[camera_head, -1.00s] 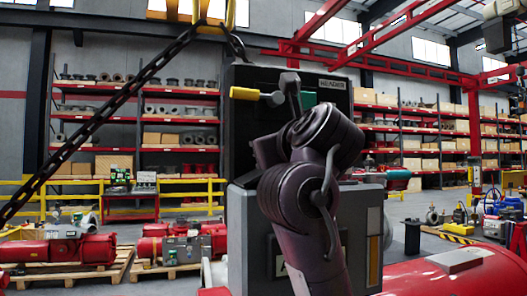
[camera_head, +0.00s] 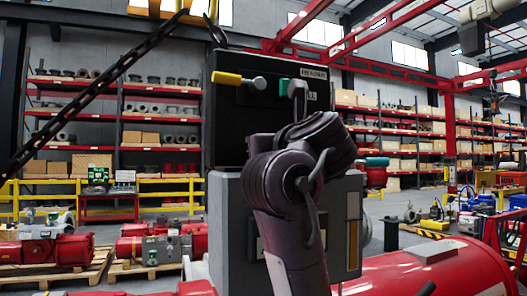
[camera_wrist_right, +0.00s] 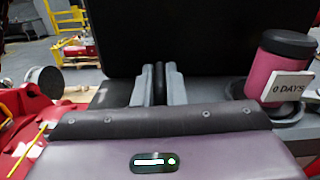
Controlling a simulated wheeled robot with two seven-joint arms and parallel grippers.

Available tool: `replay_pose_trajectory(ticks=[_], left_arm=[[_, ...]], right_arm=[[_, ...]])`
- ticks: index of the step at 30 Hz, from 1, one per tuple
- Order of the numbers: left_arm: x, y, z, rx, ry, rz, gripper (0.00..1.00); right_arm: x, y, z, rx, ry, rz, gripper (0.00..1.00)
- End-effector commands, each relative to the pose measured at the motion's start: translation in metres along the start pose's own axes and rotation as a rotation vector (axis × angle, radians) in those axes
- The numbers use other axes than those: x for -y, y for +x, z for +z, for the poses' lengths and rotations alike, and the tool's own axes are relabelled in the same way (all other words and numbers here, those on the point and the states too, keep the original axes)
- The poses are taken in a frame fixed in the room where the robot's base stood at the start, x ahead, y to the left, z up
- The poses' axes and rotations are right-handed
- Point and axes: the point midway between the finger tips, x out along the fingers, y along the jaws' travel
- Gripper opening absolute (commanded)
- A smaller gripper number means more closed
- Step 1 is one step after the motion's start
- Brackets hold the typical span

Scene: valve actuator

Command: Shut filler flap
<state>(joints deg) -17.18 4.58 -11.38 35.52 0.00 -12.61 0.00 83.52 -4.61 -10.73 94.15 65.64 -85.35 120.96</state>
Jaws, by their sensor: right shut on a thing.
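A tall black cabinet (camera_head: 232,135) stands above a grey housing (camera_head: 228,225) in the head view. Its upper face carries a yellow handle (camera_head: 227,78) and a small teal part (camera_head: 284,86). I cannot tell for sure which part is the filler flap; my right arm hides much of the front. My right gripper's grey fingertip (camera_head: 299,88) shows beside the teal part. In the right wrist view the right gripper (camera_wrist_right: 156,82) is shut on a narrow black strip between its fingers, in front of a large dark panel (camera_wrist_right: 210,35). My left gripper is out of view.
Red machinery lies on pallets at the left (camera_head: 40,250). A large red cylinder (camera_head: 440,272) lies at the lower right. Red racks (camera_head: 400,140) and yellow rails (camera_head: 165,195) stand behind.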

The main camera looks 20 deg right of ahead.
Motion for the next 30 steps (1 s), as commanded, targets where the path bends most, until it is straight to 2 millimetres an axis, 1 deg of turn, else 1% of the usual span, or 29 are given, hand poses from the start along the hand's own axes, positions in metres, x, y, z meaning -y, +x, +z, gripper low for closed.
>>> replay_pose_trajectory(ticks=[1, 9, 10, 12, 15, 24, 26, 30], left_arm=[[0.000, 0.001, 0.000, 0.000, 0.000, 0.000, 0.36], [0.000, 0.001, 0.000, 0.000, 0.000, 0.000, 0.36], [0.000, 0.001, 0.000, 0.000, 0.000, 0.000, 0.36], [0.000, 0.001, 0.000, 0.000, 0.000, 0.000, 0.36], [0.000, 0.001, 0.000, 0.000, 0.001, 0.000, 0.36], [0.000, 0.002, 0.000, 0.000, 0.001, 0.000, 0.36], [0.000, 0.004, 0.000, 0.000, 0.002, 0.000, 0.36], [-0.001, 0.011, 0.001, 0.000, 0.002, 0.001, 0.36]], right_arm=[[-0.001, 0.001, -0.004, -0.007, 0.000, 0.005, 0.00], [-0.002, 0.002, -0.005, -0.010, 0.001, 0.007, 0.00], [-0.002, 0.002, -0.005, -0.011, 0.001, 0.007, 0.12], [-0.002, 0.002, -0.005, -0.010, 0.001, 0.006, 0.21], [-0.001, 0.002, -0.004, -0.008, 0.001, 0.005, 0.33], [0.000, -0.001, -0.003, -0.004, 0.000, 0.002, 0.33], [0.001, -0.004, -0.003, -0.003, -0.002, 0.000, 0.33], [0.002, -0.018, -0.003, 0.000, -0.004, -0.003, 0.33]])
